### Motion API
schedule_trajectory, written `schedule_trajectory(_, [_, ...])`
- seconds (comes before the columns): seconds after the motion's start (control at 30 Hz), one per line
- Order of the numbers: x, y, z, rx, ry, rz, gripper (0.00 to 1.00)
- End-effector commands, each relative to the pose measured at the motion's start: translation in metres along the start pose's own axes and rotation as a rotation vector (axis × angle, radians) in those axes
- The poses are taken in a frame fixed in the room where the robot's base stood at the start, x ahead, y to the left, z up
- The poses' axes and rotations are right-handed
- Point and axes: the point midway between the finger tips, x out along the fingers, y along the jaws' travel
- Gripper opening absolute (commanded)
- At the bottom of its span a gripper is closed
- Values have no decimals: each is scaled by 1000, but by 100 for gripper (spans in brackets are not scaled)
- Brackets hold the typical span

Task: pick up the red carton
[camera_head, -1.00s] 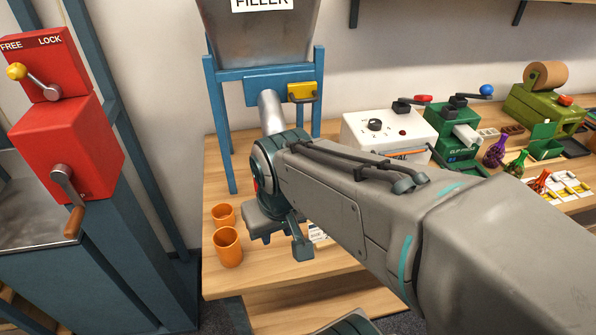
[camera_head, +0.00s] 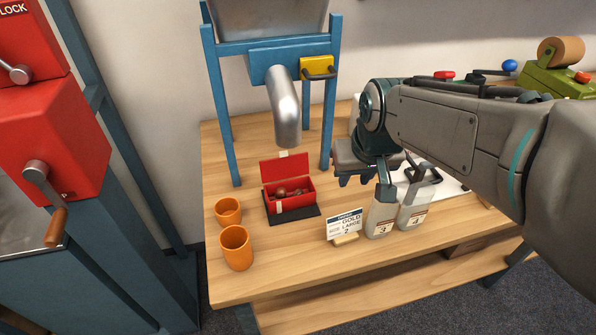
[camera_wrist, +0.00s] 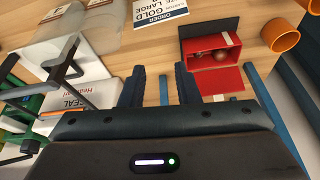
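The red carton (camera_head: 293,203) stands with its lid up on a dark pad (camera_head: 308,217) below the filler's metal spout. Several brown chestnuts lie inside it. In the wrist view the carton (camera_wrist: 226,79) is right of my fingers, with the chestnuts showing. My gripper (camera_head: 364,188) is to the right of the carton in the head view, apart from it. In the wrist view my gripper (camera_wrist: 159,88) has its two fingers spread with nothing between them.
Two orange cups (camera_head: 237,248) stand left of the carton. Blue filler legs (camera_head: 328,120) rise behind the carton. The wood in front of the carton is clear.

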Motion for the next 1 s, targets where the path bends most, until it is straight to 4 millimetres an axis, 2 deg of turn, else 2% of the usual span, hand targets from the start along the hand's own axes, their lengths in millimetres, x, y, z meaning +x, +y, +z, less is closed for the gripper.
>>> schedule_trajectory(0.03, [23,-9,-12,-33,10,-11,29])
schedule_trajectory(0.2, [47,-32,-49,-104,49,-30,29])
schedule_trajectory(0.3, [55,-38,-58,-123,58,-34,29])
schedule_trajectory(0.37, [62,-39,-61,-126,59,-35,29])
schedule_trajectory(0.7, [123,-42,-64,-125,58,-35,29])
schedule_trajectory(1.0, [148,-46,-64,-126,57,-34,29])
